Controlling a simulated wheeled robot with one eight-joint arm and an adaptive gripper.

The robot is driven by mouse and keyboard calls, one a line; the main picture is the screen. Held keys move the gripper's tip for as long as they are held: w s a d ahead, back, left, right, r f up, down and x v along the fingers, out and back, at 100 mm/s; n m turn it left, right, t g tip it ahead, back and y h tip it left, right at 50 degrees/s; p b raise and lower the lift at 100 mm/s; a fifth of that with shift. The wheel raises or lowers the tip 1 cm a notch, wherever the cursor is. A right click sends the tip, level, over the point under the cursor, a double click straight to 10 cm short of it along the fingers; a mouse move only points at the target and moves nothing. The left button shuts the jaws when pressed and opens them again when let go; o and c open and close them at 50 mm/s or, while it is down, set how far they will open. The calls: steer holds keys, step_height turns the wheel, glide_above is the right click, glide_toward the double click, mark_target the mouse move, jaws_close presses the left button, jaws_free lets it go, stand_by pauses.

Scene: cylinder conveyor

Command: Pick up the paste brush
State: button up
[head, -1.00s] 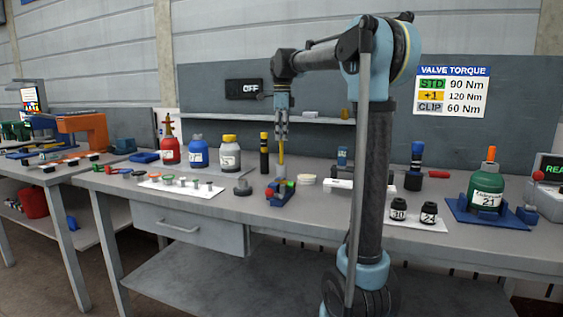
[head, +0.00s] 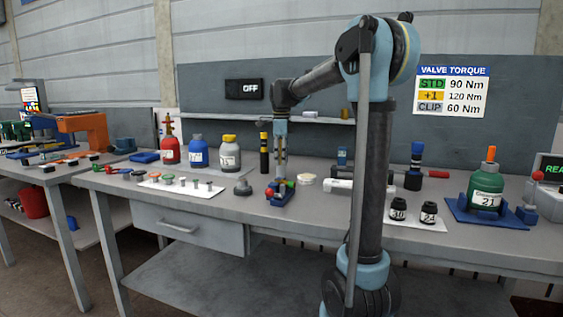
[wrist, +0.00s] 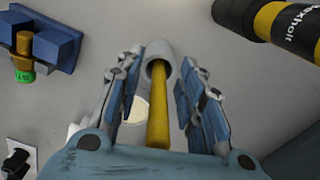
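The paste brush shows a long yellow handle (wrist: 158,115) in the wrist view, with its far end inside a pale grey tube or cup (wrist: 158,55). I cannot see the bristles. My gripper (wrist: 157,82) points down over the bench, its two blue-grey fingers on either side of the handle. The fingers are apart, with a visible gap between each of them and the handle. In the head view my gripper (head: 281,172) is low behind the blue fixture (head: 279,195), and the brush is mostly hidden by the fingers.
A blue fixture (wrist: 38,42) lies on the other side. A pale disc (head: 306,180) is nearby. Several bottles, including a grey one (head: 230,155), stand to the left.

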jaws_close()
steer(key=shift+r, duration=0.1)
step_height(320, 180, up, 28)
stand_by(0.7)
